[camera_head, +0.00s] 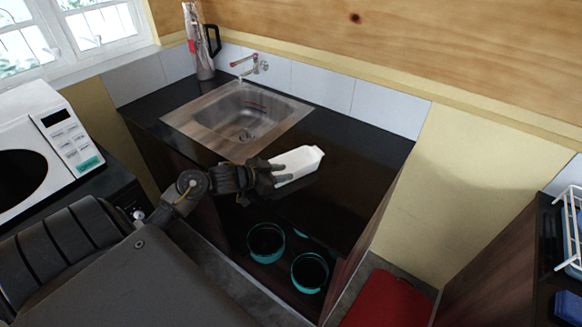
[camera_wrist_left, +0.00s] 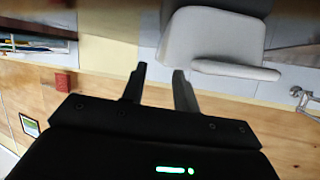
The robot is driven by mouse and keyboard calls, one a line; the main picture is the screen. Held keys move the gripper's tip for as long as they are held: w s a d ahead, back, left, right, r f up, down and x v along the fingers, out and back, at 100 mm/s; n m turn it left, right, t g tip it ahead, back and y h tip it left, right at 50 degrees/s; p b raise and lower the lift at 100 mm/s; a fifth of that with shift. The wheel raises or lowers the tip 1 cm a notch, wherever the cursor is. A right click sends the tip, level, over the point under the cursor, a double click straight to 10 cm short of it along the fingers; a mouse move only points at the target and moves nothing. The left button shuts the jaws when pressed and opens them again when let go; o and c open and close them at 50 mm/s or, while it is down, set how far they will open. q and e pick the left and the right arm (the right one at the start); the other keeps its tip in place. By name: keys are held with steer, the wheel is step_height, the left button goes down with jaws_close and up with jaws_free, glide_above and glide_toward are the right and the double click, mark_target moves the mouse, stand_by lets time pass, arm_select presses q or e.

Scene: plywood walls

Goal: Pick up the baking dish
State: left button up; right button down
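The white baking dish (camera_head: 298,165) is on the black countertop, near its front edge and right of the sink. In the left wrist view the white dish (camera_wrist_left: 212,38) fills the upper middle, with its rim towards my fingers. My left gripper (camera_head: 270,176) is at the left end of the dish. Its two fingers (camera_wrist_left: 159,70) are apart with an empty gap between them. The dish lies just beyond and to one side of the fingertips; I cannot tell whether they touch it. My right gripper is not in view.
The sink (camera_head: 242,117) and its tap (camera_head: 252,66) are behind left. Two teal-rimmed pots (camera_head: 309,272) stand low under the counter. The countertop (camera_head: 350,145) right of the dish is clear.

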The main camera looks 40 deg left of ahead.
mark_target(294, 172)
arm_select(q)
steer(key=shift+w+d, duration=0.1)
steer(key=shift+w, duration=0.15)
steer(key=p+x, duration=0.1)
steer(key=x, duration=0.2)
steer(key=shift+w+d+p, duration=0.15)
steer(key=shift+w+p, duration=0.2)
steer(key=shift+w+d+f, duration=0.15)
steer(key=shift+w+f, duration=0.15)
steer(key=shift+w, duration=0.1)
steer(key=shift+s, duration=0.1)
jaws_close()
steer(key=shift+r, duration=0.1)
